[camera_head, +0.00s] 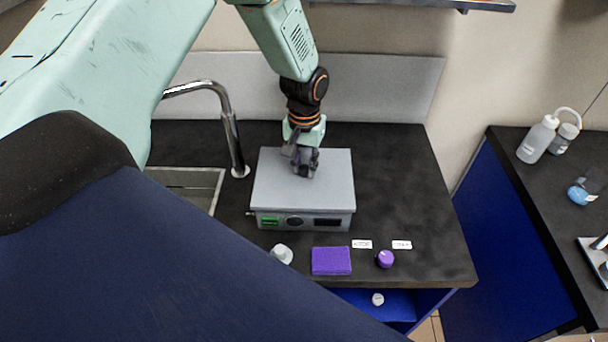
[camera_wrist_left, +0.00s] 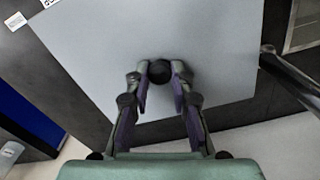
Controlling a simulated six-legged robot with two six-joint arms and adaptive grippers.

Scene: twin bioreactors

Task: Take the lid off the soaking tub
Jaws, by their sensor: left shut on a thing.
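The soaking tub (camera_head: 342,221) is a grey box on the dark bench, with a green display and dark panels on its front. Its flat grey lid (camera_head: 275,190) lies on top and looks level; I cannot tell any gap under it. My left gripper (camera_head: 305,172) points down at the middle of the lid. In the left wrist view the lid (camera_wrist_left: 195,28) fills the top, and my left gripper (camera_wrist_left: 160,77) is shut on a round black knob (camera_wrist_left: 160,71) on the lid. The inside of the tub is hidden. My right gripper is not in view.
A curved tap (camera_head: 232,140) and a sink (camera_head: 200,183) are left of the tub. In front lie a purple block (camera_head: 331,261), a purple-capped item (camera_head: 385,259), a whitish item (camera_head: 282,254) and two labels. Bottles (camera_head: 538,140) stand on the right bench. The bench right of the tub is clear.

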